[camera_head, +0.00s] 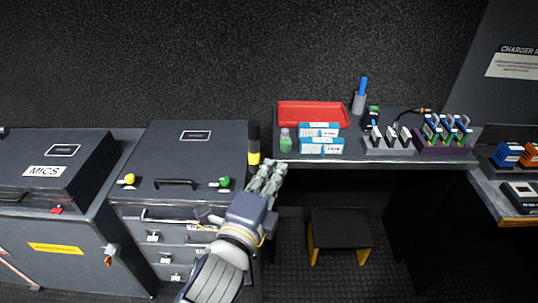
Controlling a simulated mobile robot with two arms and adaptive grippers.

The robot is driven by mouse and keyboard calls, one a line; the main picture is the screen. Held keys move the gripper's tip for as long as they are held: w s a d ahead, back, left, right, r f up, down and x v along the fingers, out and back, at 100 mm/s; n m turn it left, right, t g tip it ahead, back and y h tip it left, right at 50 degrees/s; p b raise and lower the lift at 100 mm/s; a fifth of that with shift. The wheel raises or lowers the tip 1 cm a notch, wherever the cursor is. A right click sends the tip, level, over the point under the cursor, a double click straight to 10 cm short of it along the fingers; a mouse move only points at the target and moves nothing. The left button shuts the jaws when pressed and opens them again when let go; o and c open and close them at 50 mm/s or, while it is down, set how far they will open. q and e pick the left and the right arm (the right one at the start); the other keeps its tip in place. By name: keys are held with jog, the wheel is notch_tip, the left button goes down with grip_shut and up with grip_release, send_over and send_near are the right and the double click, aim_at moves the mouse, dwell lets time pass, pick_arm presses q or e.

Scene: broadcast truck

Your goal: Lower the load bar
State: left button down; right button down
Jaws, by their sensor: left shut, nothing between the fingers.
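An upright post with a black top and a yellow band (254,146) stands at the right edge of the grey drawer cabinet (196,150); it looks like the load bar, but I cannot be sure. Its lower part is hidden behind my left gripper. My left gripper (268,174) is shut and empty, with its fingertips just below and right of the yellow band. I cannot tell whether they touch the post. A thin light bar (165,219) runs across the cabinet's front above the drawers. My right gripper is not in view.
A dark bench to the right holds a red tray (313,114), a green-capped bottle (285,140), blue-and-white boxes (320,146) and charger racks (445,141). A black stool (341,228) with yellow legs stands under it. A MICS case (50,168) is at left.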

pick_arm(q)
jog(key=w+a+p, duration=0.1)
jog(key=w+p, duration=0.3)
jog(key=w, duration=0.4)
jog(key=shift+w, duration=0.4)
jog(key=shift+w+f, duration=0.1)
